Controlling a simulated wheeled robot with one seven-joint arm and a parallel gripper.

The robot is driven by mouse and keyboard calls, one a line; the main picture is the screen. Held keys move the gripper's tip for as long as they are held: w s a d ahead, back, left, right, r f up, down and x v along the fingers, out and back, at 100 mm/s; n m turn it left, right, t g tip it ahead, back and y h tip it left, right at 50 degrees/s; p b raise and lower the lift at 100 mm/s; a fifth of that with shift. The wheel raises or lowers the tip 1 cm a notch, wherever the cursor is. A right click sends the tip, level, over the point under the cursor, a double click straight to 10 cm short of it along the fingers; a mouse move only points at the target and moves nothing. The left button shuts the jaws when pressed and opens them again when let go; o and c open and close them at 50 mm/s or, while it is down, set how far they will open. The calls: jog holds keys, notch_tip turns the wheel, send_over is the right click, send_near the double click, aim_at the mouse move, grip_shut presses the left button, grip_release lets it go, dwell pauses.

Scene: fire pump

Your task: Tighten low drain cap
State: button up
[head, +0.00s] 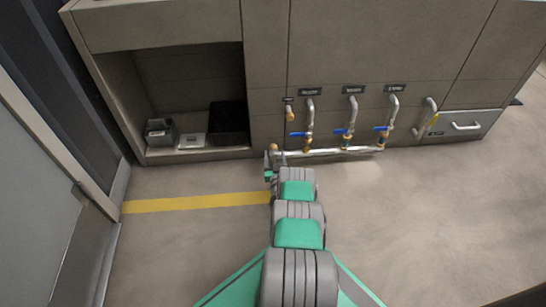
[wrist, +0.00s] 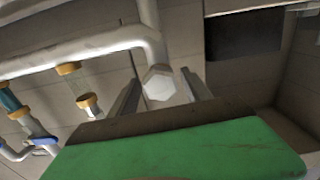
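A pale hexagonal cap (wrist: 159,86) sits at the end of a white pipe elbow (wrist: 150,40) in the wrist view. My gripper (wrist: 163,92) is open, with one grey finger on each side of the cap. Gaps show between cap and fingers, and I cannot tell whether either touches it. In the head view my gripper (head: 272,156) is low at the left end of the horizontal pipe (head: 330,152). The cap cannot be made out there.
Brass-fitted vertical pipes with blue handles (head: 298,134) rise above the horizontal pipe. A cabinet opening at left holds a grey box (head: 159,132) and a black box (head: 229,123). A drawer (head: 470,125) is at right. Floor beside the yellow line (head: 195,203) is clear.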

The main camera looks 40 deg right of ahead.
jog(key=c, duration=1.2)
jog(key=shift+o, duration=0.2)
